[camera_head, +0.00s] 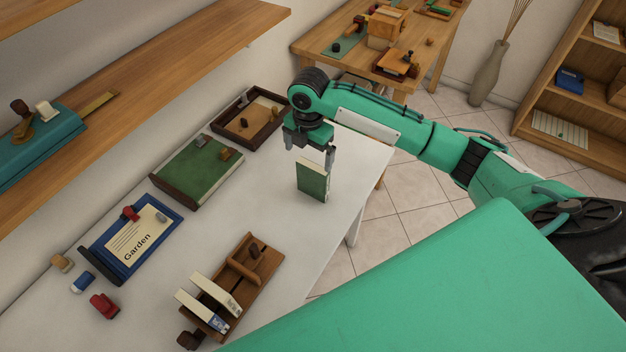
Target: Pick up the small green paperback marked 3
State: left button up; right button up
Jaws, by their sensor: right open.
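A small green paperback (312,182) stands upright on the white table (262,205), with its pale page edge facing right. I cannot make out a number on it. My right gripper (314,160) points down directly over the book. It is open, and its fingers appear on either side of the book's upper part. I cannot tell whether either finger touches it. My left gripper is not in view.
A wooden rack (245,290) with pale books stands in front. A large green book (192,168), a wooden tray (272,128) and a blue "Garden" board (165,217) line the wall side. A wooden shelf (150,65) overhangs at left. The table around the paperback is clear.

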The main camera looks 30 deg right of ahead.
aim_at(312, 166)
jog(key=shift+w+d+r, duration=0.45)
jog(key=shift+d+r, duration=0.05)
jog(key=shift+d, duration=0.2)
jog(key=shift+n, duration=0.3)
notch_tip(312, 166, down, 8)
jog(key=shift+f+p, duration=0.2)
jog(key=shift+p, duration=0.5)
notch_tip(312, 166, down, 4)
jog(key=shift+s+d+p, duration=0.1)
jog(key=shift+d+p, duration=0.05)
jog(key=shift+p, duration=0.65)
jog(key=shift+f, duration=0.65)
jog(key=c, duration=0.8)
jog(key=shift+r, duration=0.1)
